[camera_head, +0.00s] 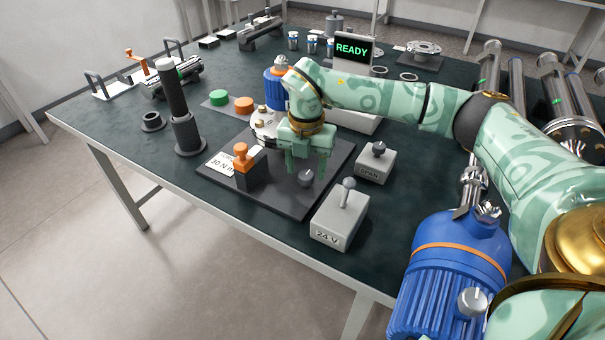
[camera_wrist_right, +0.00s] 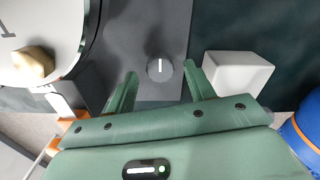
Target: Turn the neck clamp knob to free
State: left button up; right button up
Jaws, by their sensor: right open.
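A small round grey knob (camera_head: 306,178) sits on the dark base plate (camera_head: 270,199) near its front right corner. I read no label on it, so I cannot be sure it is the neck clamp knob. In the right wrist view the knob (camera_wrist_right: 160,69) shows a white pointer line that runs roughly up and down the picture. My right gripper (camera_head: 306,166) points down above the plate at the knob. Its two green fingers are open, one on each side of the knob in the wrist view, with gaps and no visible contact. My left gripper is not in view.
A grey 24 V switch box (camera_head: 337,226) and a SPAN box (camera_head: 375,166) stand close by on the right. A large blue housing (camera_head: 452,268) fills the lower right.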

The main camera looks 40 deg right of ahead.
jog(key=shift+f, duration=0.65)
jog(key=c, duration=1)
jog(key=shift+r, duration=0.1)
